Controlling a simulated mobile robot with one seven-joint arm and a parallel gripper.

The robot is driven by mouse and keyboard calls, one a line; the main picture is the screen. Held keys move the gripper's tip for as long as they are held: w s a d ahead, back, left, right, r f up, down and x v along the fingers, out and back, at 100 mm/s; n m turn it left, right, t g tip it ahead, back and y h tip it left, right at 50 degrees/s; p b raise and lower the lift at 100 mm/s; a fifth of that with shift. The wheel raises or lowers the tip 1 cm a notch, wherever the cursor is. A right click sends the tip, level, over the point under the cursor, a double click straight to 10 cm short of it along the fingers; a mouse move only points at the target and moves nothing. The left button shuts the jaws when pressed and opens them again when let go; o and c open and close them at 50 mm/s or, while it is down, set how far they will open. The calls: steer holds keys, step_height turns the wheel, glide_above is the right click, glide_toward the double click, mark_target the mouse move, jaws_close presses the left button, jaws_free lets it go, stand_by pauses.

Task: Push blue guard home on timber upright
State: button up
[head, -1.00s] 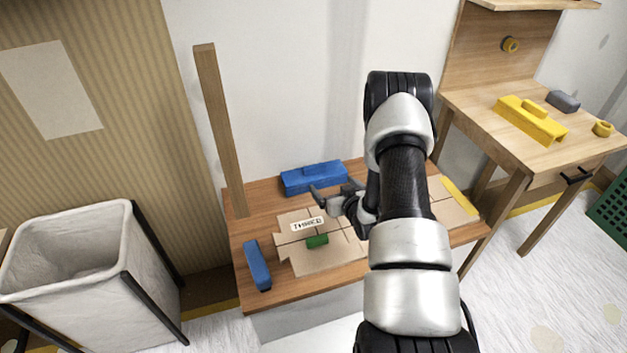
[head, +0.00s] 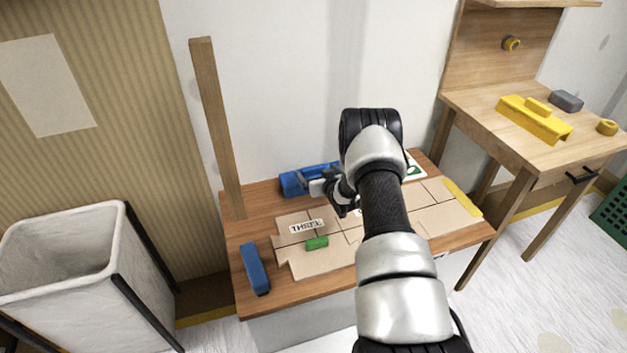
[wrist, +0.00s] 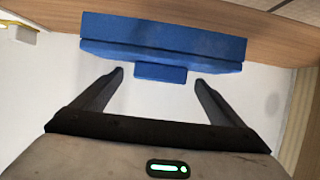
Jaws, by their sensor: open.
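The blue guard (head: 291,184) is a long blue piece lying along the back edge of the wooden table, partly hidden by my arm. In the wrist view the blue guard (wrist: 165,35) spans the top, with a small grip block on its near side. My gripper (wrist: 159,77) is open, its fingertips on either side of that block with gaps showing; I see no contact. In the head view my gripper (head: 312,185) is at the guard's front. The timber upright (head: 217,130) stands at the table's back left, apart from the guard.
A smaller blue block (head: 255,270) lies at the table's front left. A green block (head: 317,243) and a label (head: 307,227) lie on a cardboard sheet (head: 310,262). A bin (head: 60,260) stands left; a workbench (head: 480,105) with yellow parts stands right.

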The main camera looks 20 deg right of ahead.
steer(key=shift+x, duration=1.2)
steer(key=c, duration=1.2)
